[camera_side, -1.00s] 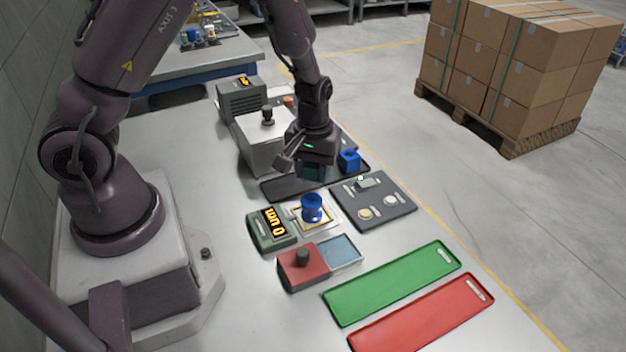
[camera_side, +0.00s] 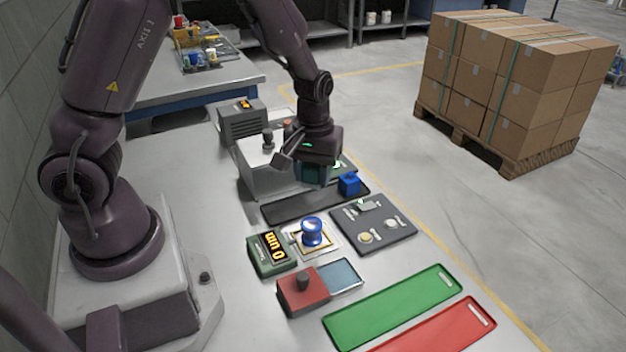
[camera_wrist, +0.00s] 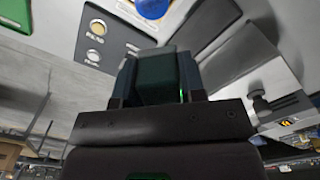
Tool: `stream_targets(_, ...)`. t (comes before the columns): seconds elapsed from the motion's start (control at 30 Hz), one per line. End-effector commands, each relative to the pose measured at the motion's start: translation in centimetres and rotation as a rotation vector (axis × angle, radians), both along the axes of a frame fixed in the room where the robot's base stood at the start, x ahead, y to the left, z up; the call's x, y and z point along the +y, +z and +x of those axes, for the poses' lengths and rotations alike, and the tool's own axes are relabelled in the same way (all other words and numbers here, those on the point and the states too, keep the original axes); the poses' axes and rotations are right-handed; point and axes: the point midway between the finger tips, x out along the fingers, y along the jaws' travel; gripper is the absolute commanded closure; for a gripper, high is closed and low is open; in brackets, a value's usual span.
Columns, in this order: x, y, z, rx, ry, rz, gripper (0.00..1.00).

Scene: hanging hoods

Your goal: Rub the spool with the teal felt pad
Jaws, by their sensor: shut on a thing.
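The teal felt pad (camera_wrist: 157,78) is a dark teal block held between the two fingers of my gripper (camera_side: 311,174). In the side view, the gripper and pad are over the far part of the dark tray (camera_side: 285,212), apparently clear of it. The blue spool (camera_side: 312,230) stands upright on a small gold-framed plate nearer the camera, apart from the pad. Part of the spool (camera_wrist: 152,7) shows at the top edge of the wrist view.
A grey machine (camera_side: 255,180) stands behind the tray.

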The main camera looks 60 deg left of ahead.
Motion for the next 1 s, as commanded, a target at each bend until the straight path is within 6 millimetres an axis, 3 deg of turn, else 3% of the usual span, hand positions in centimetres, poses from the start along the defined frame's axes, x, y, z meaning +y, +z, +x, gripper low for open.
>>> stream_targets(0.47,0.0,-0.3,0.0,0.001,0.0,0.001,0.82)
stream_targets(1.0,0.0,-4.7,0.0,0.003,0.001,0.0,0.82)
